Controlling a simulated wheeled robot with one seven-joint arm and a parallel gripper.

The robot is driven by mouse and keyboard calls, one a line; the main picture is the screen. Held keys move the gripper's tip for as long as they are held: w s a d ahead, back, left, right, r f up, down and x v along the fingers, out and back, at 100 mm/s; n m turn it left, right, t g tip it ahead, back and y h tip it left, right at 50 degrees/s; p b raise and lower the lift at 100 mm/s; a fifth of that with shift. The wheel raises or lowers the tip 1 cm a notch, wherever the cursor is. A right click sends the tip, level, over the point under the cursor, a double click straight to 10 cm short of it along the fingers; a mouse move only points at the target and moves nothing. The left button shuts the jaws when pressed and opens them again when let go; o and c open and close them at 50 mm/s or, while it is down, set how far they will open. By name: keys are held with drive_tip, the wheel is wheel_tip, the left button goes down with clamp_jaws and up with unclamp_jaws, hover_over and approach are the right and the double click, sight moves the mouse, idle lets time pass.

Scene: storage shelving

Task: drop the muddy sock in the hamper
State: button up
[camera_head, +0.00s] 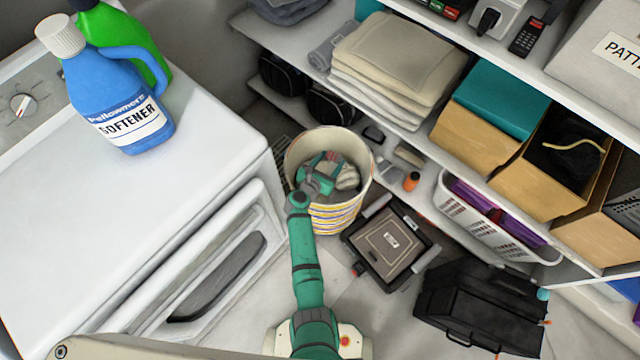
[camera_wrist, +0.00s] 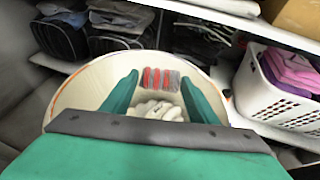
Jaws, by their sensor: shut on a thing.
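The hamper (camera_head: 334,218) is a round cream basket with coloured bands, standing on the floor beside the white machine. Its cream inner wall (camera_wrist: 78,92) surrounds my fingers in the wrist view. My gripper (camera_head: 334,160) is at the hamper's mouth, pointing down into it. Mud cannot be made out. The hamper's bottom is partly hidden.
A white machine (camera_head: 110,240) with a blue softener bottle (camera_head: 122,110) on top stands at left. Shelves with folded towels (camera_head: 395,65) and boxes run along the right. A white basket (camera_head: 480,215), a dark flat case (camera_head: 390,245) and a black toolbox (camera_head: 480,305) sit right of the hamper.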

drive_tip(key=shift+f, duration=0.1)
drive_tip(key=o, duration=1.1)
drive_tip(key=v, duration=1)
drive_tip(key=shift+s+r, duration=0.25)
drive_tip(key=shift+s, duration=0.05)
drive_tip(key=shift+a, duration=0.15)
